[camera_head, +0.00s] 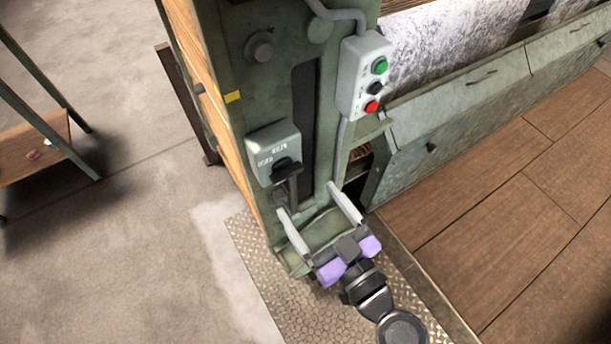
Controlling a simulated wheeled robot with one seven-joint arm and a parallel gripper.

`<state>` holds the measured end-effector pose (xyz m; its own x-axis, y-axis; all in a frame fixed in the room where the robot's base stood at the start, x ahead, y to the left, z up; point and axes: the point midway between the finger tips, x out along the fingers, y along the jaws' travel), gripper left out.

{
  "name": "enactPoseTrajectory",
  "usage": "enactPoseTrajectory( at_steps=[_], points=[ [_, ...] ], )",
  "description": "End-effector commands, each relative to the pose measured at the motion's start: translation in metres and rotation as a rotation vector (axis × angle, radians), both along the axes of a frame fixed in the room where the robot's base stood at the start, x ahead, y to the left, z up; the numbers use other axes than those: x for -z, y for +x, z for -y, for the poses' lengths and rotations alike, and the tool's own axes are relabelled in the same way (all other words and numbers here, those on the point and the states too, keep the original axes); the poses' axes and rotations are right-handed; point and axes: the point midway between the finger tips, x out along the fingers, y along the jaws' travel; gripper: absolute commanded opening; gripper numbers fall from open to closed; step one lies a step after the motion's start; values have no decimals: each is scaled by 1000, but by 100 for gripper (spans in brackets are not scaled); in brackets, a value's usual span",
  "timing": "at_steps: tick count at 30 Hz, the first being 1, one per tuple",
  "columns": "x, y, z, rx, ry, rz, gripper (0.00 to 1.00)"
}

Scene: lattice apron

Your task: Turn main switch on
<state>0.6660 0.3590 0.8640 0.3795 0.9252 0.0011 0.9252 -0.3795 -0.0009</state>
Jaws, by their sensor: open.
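The main switch (275,151) is a grey box on the front of the green machine column. A black lever handle (287,170) sticks out from its lower part. Small lettering on the box is too blurred to read. My gripper (308,198) is open, with two pale fingers and purple parts at their base. The fingers point up the picture towards the column, and the lever shows just above and between their tips. The gap between them looks empty. I cannot tell how far the fingertips are from the lever in depth.
A grey button box (362,75) with green, black and red buttons is on the column to the upper right. Sloped green panels (460,105) run off to the right. A metal tread plate (262,284) lies at the column's foot. A table with a wooden shelf (38,148) stands left.

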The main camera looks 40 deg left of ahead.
Motion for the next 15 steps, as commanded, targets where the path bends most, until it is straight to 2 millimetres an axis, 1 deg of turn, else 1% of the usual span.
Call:
enactPoseTrajectory(
  at_steps=[10,15],
  points=[
    [-3,18,-46,-1,-1,2,85],
    [-1,26,-63,1,-2,1,85]
  ],
)
